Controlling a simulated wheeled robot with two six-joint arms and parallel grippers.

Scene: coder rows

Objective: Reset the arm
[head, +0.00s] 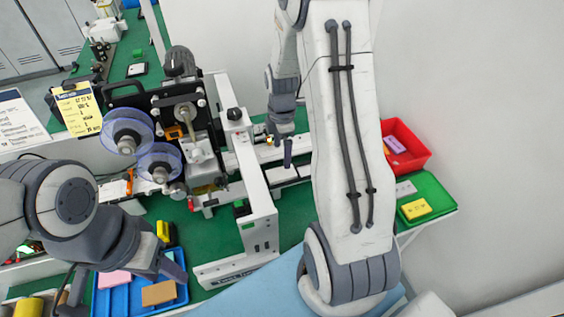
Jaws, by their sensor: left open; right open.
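My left arm comes in from the left. Its gripper (124,278) is low over the blue tray (183,299) at the bottom left, open, with its fingertips partly hard to make out. My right arm rises through the middle and bends over at the top. Its gripper (280,146) hangs down beside the coder machine (185,110), in front of the white rail, open, and I see nothing held in it.
The blue tray holds a pink block (114,279) and a tan block (158,293). A red bin (412,141) and a green tray (437,190) with a yellow block (416,209) stand right of my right arm. A white frame (255,190) stands between the arms.

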